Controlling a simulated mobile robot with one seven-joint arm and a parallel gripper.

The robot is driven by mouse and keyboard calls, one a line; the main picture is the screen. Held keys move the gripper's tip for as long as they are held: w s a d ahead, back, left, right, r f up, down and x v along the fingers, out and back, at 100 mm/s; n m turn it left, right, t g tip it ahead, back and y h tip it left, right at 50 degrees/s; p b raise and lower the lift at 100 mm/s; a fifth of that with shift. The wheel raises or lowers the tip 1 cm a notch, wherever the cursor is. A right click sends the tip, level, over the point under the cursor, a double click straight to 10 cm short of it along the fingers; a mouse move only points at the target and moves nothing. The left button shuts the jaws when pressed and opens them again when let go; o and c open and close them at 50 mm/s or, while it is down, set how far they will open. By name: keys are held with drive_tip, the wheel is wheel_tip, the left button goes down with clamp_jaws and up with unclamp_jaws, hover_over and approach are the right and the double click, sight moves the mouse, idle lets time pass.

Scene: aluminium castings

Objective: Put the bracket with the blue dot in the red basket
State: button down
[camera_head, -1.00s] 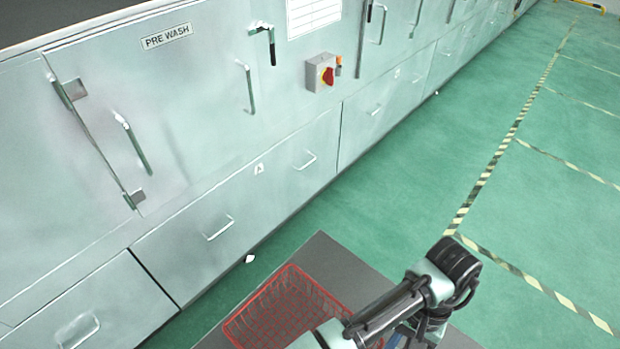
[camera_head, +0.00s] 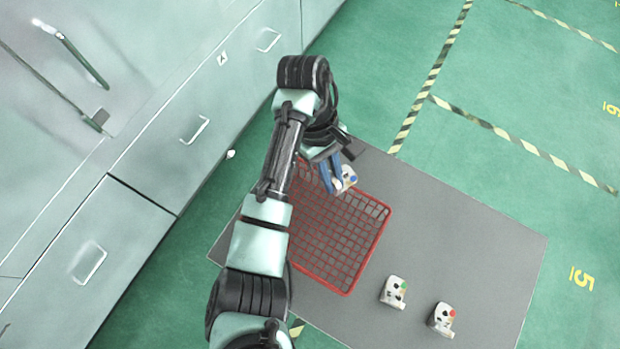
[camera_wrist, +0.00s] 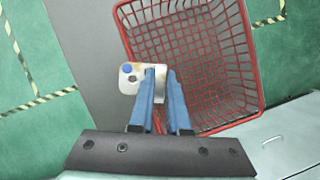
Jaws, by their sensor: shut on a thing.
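The bracket with the blue dot (camera_head: 348,176) is a pale casting, held at the tips of my gripper's blue fingers (camera_head: 332,176). In the wrist view the bracket (camera_wrist: 132,78) sits between the fingertips (camera_wrist: 160,84), its blue dot facing the camera. My gripper is shut on it. The red basket (camera_head: 388,222) is a wire mesh basket on the grey table top. The held bracket is at the basket's far edge in the head view and beside its left wall in the wrist view, where the basket (camera_wrist: 257,70) looks empty. The height of the bracket above the table is unclear.
Grey metal cabinets (camera_head: 150,110) line the left. The table's right part is clear.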

drive_tip(key=n, duration=0.1)
drive_tip(key=n+t+h, duration=0.1)
drive_tip(key=n, duration=0.1)
drive_tip(key=shift+d+r, duration=0.2)
drive_tip(key=shift+d, duration=0.15)
drive_tip(key=n+t, duration=0.1)
drive_tip(key=n, duration=0.2)
drive_tip(key=shift+a+r+h, duration=0.1)
drive_tip(key=shift+a+h, duration=0.05)
drive_tip(key=shift+h, duration=0.15)
drive_tip(key=s+a+n+t, duration=0.2)
drive_tip(key=n, duration=0.4)
drive_tip(key=n+t, duration=0.2)
drive_tip(key=n, duration=0.4)
hover_over(308, 220)
drive_tip(key=a, duration=0.1)
drive_tip(key=f, duration=0.5)
drive_tip(key=s+f, duration=0.1)
drive_tip(key=f, duration=0.1)
drive_tip(key=shift+a+f, duration=0.15)
drive_tip(key=shift+a, duration=0.15)
drive_tip(key=shift+f, duration=2)
drive_tip(key=shift+f, duration=0.1)
